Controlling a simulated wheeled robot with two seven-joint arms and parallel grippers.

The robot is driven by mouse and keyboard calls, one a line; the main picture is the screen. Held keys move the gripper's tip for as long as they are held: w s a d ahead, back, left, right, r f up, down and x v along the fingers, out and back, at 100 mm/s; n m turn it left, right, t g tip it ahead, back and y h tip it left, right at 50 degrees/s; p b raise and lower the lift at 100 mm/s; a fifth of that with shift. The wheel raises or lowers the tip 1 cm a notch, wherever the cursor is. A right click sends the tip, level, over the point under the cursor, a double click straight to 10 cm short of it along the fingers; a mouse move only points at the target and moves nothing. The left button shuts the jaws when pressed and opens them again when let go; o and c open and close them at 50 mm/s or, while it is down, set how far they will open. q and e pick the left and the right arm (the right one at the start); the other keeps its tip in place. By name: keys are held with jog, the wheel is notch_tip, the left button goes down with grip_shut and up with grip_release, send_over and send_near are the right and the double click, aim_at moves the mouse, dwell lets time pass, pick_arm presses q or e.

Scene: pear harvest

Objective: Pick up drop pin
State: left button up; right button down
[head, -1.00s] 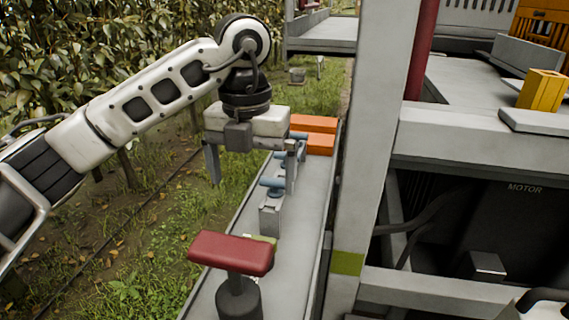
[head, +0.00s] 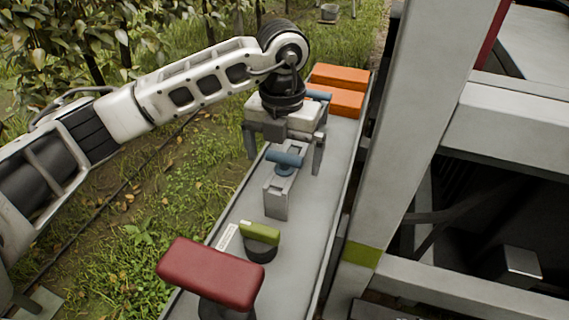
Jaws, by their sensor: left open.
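I cannot tell for certain which piece is the drop pin. A blue T-shaped handle (head: 285,159) stands on an upright grey bracket (head: 277,197) in a long grey tray (head: 300,252). A second blue handle (head: 319,95) shows farther back, partly hidden by my gripper. My left gripper (head: 284,164) is open and points down over the tray, its two fingers apart to the left and right of the nearer blue handle in the picture. I see nothing held between them. I cannot tell its exact depth relative to the handle. My right gripper is out of view.
A green handle (head: 260,232) and a large red-topped handle (head: 210,272) stand nearer in the tray. Two orange blocks (head: 338,99) lie at its far end. A thick grey post (head: 415,130) rises along the right. Grass lies to the left.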

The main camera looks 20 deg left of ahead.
aim_at(284, 170)
pick_arm(q)
jog(key=shift+w+f+p, duration=0.2)
jog(key=shift+f, duration=1.15)
jog(key=shift+w+f+p, duration=0.2)
jog(key=shift+f, duration=1.15)
jog(key=c, duration=1.2)
